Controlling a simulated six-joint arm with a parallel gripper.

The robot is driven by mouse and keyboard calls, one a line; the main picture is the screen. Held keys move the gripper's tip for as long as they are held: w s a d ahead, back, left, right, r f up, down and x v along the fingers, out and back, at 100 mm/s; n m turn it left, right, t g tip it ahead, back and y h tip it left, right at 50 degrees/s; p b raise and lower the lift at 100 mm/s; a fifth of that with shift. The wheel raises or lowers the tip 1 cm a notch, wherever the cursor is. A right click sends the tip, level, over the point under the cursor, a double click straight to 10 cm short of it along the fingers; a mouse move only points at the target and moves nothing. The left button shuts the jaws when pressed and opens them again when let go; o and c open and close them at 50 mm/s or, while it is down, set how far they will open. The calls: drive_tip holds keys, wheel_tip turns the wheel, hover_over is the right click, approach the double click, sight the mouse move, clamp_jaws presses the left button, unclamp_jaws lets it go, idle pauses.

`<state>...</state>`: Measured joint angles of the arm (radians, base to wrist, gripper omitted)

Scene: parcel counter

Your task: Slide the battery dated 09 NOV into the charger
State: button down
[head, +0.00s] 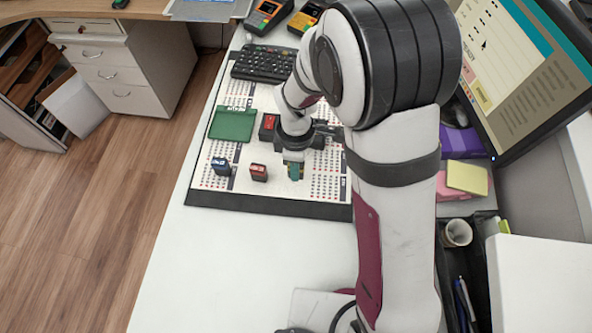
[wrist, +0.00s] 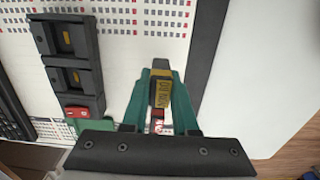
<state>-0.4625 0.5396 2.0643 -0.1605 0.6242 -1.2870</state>
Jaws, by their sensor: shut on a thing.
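My gripper (wrist: 162,100) is shut on a battery (wrist: 161,92) with a dark top and a yellow label. The label's small sideways print seems to read 09 NOV. In the head view my gripper (head: 294,172) is low over the printed mat, and the battery is mostly hidden between the teal fingers. The black charger (wrist: 91,53) has two open bays facing the wrist camera and a red part at its near end. It is left of the held battery and apart from it. In the head view the charger (head: 267,134) is partly hidden by my arm.
A blue-topped battery (head: 221,167) and a red-topped battery (head: 258,172) stand left of my gripper on the mat (head: 270,205). A green pad (head: 233,123), a keyboard (head: 263,63) and card terminals (head: 268,15) lie farther back. The white counter front (head: 240,265) is clear.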

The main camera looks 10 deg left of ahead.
drive_tip(key=d+r, duration=0.7)
drive_tip(key=d, duration=0.4)
approach(316, 123)
drive_tip(key=s+f, duration=0.1)
drive_tip(key=s, duration=0.1)
drive_tip(key=shift+f, duration=1.8)
drive_tip(key=shift+f, duration=1.2)
drive_tip(key=c, duration=0.6)
unclamp_jaws()
wheel_tip(316, 123, up, 16)
